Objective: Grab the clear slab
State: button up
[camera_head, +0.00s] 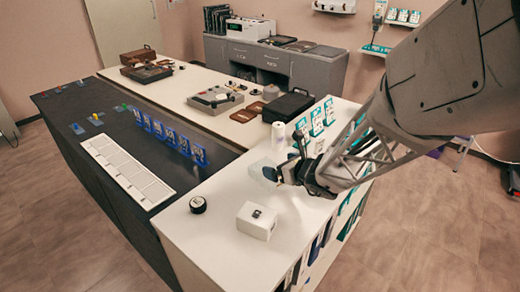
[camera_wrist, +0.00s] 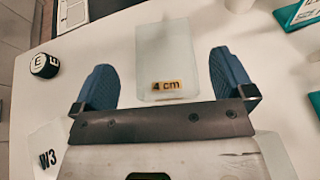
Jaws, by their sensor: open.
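The clear slab (camera_wrist: 163,45) is a pale, see-through block with a yellow "4 cm" label on its near end. It rests on the white counter, and in the head view it shows faintly (camera_head: 262,167) just left of my gripper (camera_head: 281,174). In the wrist view my gripper (camera_wrist: 162,62) is open, with one blue finger on each side of the slab's near part. Gaps show between the slab and both fingers, so neither appears to touch it. I cannot tell how high the fingertips are above the counter.
A black round item (camera_head: 198,204) and a white box (camera_head: 257,220) stand nearer on the counter. A white bottle (camera_head: 278,135) and teal-based card stands (camera_head: 316,122) are close behind my gripper.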

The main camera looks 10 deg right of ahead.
jog(key=shift+f, duration=0.9)
jog(key=shift+f, duration=0.95)
jog(key=shift+w+a+f, duration=0.2)
jog(key=shift+w+f, duration=0.1)
jog(key=shift+f, duration=0.25)
jog(key=shift+w+a+f, duration=0.2)
jog(key=shift+w+f, duration=0.05)
jog(key=shift+f, duration=0.25)
jog(key=shift+x, duration=0.8)
jog(key=c, duration=0.9)
jog(key=shift+c, duration=0.2)
